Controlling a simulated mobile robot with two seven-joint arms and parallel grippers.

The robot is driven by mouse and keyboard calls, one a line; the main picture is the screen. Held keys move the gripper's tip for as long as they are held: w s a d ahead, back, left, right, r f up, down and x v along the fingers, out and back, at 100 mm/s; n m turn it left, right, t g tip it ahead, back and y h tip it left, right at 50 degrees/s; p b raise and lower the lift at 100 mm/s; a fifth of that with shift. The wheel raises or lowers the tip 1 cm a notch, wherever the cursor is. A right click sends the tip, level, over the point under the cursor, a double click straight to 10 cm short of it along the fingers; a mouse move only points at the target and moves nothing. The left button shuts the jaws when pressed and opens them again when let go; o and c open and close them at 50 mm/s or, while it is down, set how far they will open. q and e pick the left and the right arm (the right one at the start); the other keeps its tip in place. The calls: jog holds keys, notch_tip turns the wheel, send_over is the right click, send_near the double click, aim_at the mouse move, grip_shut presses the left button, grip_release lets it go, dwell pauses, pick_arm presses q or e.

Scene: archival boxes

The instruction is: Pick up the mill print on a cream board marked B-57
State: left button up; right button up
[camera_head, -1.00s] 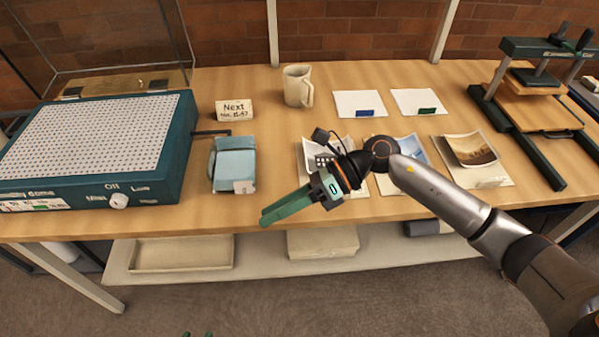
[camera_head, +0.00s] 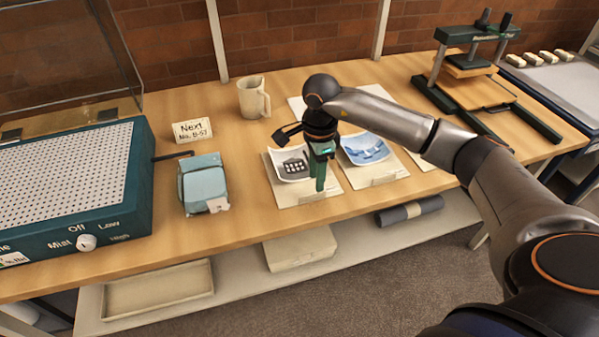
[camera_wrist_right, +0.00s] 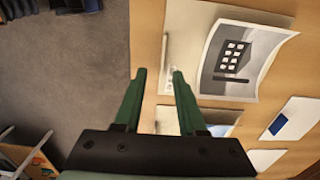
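The mill print (camera_head: 292,167), a grey picture of a dark building with pale windows, lies curled on a cream board (camera_head: 284,194) near the table's front edge. In the right wrist view the print (camera_wrist_right: 252,40) and bare board (camera_wrist_right: 186,38) show clearly; I cannot read a mark on the board. My right gripper (camera_head: 319,187) points down over the board's right front part, hiding some of it. In the wrist view its green fingers (camera_wrist_right: 159,71) are apart with nothing held, and the board's edge shows near their tips. My left gripper is not in view.
A blue print (camera_head: 364,149) on another board lies close on the right. A card reading "Next No. B-57" (camera_head: 192,131), a light blue packet (camera_head: 203,184) and a mug (camera_head: 253,97) stand left. A perforated teal device (camera_head: 70,190) fills the far left.

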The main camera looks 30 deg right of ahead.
aim_at(313, 190)
jog(key=f, duration=0.5)
jog(key=shift+w+a+f+p, duration=0.2)
jog(key=shift+w+f+p, duration=0.1)
jog(key=shift+f, duration=0.1)
grip_shut()
dwell(1.1)
